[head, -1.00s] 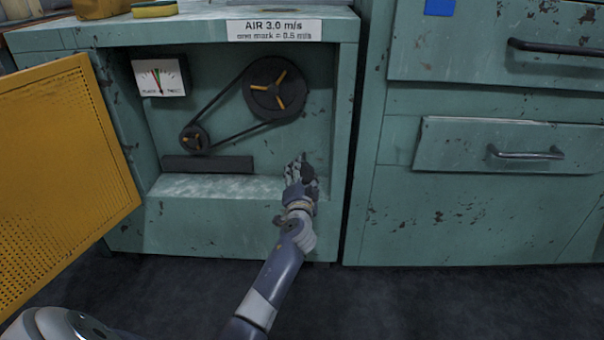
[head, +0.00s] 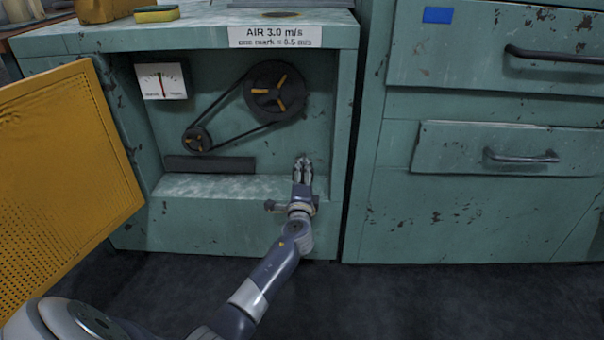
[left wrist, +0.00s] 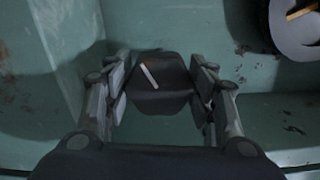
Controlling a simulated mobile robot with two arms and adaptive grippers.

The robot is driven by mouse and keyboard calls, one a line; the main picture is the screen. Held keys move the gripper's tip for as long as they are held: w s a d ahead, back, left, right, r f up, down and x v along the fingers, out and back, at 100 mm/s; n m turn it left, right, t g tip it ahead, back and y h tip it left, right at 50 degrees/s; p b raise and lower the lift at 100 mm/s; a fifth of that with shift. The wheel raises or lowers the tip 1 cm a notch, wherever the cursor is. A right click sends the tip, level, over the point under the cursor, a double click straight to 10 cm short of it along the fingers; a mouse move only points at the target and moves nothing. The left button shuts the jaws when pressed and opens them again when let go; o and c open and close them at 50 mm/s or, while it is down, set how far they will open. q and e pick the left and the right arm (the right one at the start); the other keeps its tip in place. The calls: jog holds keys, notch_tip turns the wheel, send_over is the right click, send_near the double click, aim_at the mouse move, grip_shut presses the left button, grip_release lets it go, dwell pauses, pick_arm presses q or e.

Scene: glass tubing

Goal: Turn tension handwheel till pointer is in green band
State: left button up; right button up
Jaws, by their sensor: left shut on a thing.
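The tension handwheel, a dark lobed knob with a pale line across it (left wrist: 160,86), sits between the fingers of my left gripper (left wrist: 162,100) in the left wrist view. The pale line leans from upper left to lower right. In the head view, my left gripper (head: 303,166) is shut on the handwheel at the lower right of the open bay and hides most of it. The white gauge (head: 162,81) hangs at the upper left of the bay. Its thin red pointer looks about upright; the green band is too small to make out. My right gripper is out of view.
A large pulley (head: 275,90) and a small pulley (head: 196,139) carry a black belt inside the bay. A yellow perforated door (head: 60,185) stands open at left. Green drawers (head: 500,145) stand at right. A sponge (head: 157,14) lies on top of the cabinet.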

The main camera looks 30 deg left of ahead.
pick_arm(q)
jog(key=shift+m, duration=0.4)
jog(key=o, duration=1)
jog(key=shift+o, duration=0.2)
jog(key=shift+s+d, duration=0.1)
jog(key=v, duration=1.1)
jog(key=shift+s, duration=0.35)
jog(key=shift+d, duration=0.1)
